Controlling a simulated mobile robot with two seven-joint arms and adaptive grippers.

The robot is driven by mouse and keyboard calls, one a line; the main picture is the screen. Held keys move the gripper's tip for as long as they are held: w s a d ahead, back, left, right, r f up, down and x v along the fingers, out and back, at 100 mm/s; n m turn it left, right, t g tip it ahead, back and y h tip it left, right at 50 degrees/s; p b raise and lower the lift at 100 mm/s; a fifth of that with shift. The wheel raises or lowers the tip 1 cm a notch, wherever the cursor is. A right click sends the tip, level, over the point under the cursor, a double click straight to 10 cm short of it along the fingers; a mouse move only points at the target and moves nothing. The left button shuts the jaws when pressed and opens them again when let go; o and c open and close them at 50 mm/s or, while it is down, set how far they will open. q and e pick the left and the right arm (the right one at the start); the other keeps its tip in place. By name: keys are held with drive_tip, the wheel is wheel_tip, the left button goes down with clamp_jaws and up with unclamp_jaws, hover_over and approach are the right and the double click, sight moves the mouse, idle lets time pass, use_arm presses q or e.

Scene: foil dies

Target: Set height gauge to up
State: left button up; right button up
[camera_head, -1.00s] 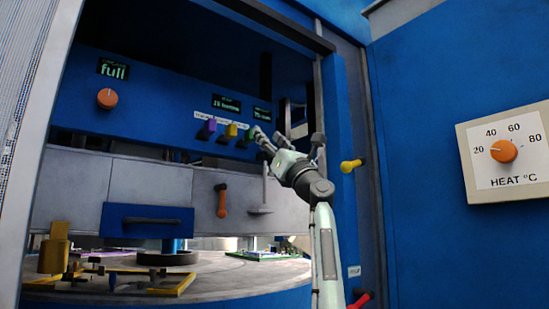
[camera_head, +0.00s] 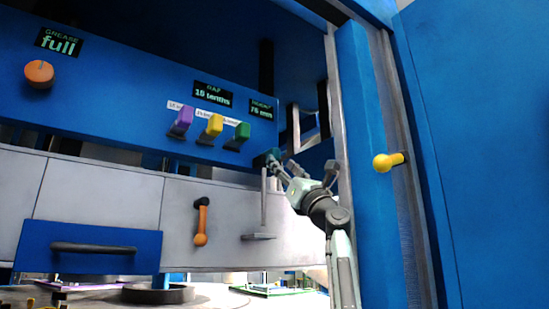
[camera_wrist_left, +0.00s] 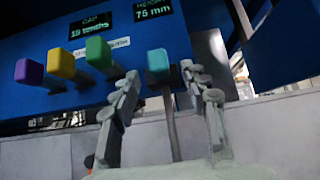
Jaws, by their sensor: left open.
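The height gauge seems to be the upright grey rod (camera_head: 264,205) with a flat foot, below the right end of the blue control panel. A teal block (camera_wrist_left: 158,65) shows at the top of a rod in the left wrist view; in the head view it is small and partly covered by the fingers. My left gripper (camera_head: 277,163) is open at the block. In the left wrist view its fingers (camera_wrist_left: 160,74) stand on either side of the block, with gaps visible; contact cannot be told. The height display (camera_wrist_left: 153,10) reads about 75 mm. My right gripper is out of view.
Purple (camera_head: 181,121), yellow (camera_head: 210,127) and green (camera_head: 238,135) levers stick out left of the gripper. An orange-handled lever (camera_head: 201,222) hangs below. A yellow knob (camera_head: 388,162) sticks out from the blue frame on the right. A blue drawer (camera_head: 88,250) is low left.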

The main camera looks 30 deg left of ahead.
sight(272, 152)
use_arm(q)
drive_tip(key=p+x, duration=0.2)
drive_tip(key=x, duration=0.4)
drive_tip(key=shift+s+a+r, duration=0.1)
drive_tip(key=shift+s+r, duration=0.05)
drive_tip(key=shift+r, duration=0.1)
drive_tip(key=shift+a+r, duration=0.25)
drive_tip(key=shift+a, duration=0.05)
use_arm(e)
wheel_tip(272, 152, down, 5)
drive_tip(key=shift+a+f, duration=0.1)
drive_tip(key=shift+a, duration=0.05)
use_arm(q)
drive_tip(key=shift+c, duration=0.3)
clamp_jaws()
